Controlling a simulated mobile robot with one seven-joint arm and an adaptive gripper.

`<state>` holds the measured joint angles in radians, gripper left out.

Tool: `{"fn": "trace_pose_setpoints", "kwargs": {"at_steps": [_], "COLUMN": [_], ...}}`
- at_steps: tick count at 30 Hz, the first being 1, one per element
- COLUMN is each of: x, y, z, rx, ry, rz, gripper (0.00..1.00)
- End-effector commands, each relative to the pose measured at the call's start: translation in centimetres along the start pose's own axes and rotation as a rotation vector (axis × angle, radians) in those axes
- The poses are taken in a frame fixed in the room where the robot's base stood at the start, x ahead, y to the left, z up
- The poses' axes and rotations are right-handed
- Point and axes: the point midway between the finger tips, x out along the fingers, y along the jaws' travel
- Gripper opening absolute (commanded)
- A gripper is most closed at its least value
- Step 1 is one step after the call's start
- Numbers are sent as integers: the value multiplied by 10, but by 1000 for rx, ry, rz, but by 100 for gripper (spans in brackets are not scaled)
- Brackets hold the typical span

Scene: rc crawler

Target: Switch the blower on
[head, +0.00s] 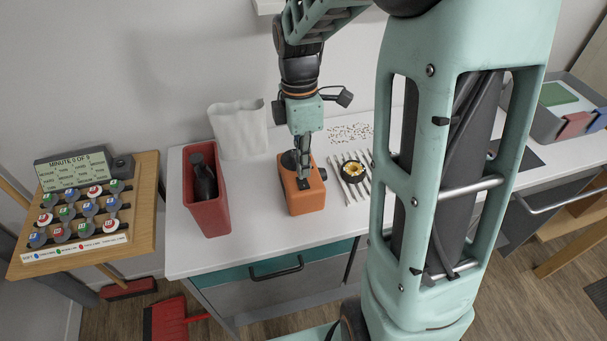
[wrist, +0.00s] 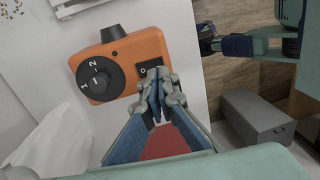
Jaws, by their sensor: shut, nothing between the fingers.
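The blower appears to be the orange unit (head: 307,200) standing on the white worktop, below my gripper in the head view. In the wrist view the orange unit (wrist: 128,48) shows a black dial (wrist: 100,80) marked 1 and 2, a black knob or nozzle at its top edge, and a small black switch (wrist: 148,72). My gripper (wrist: 160,80) is shut and empty, its fingertips over or at the switch. I cannot tell whether they touch it. The fingertips hide part of the switch, so its position cannot be read. In the head view my gripper (head: 303,178) points down onto the unit.
A red bin (head: 208,212) with a dark object inside stands left of the unit. A white bag (head: 238,130) is behind it. Several thin tools (head: 349,188) lie close on the right.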

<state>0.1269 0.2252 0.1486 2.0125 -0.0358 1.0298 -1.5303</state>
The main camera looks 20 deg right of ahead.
Motion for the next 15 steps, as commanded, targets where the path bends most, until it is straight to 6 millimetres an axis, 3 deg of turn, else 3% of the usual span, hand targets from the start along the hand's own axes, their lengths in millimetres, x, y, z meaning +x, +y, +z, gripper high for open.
{"fn": "trace_pose_setpoints", "kwargs": {"at_steps": [6, 15], "x": [25, 30], "y": [0, 0], "z": [0, 0], "rx": [0, 0], "ry": [0, 0], "rz": [-1, 1], "gripper": [0, 0]}}
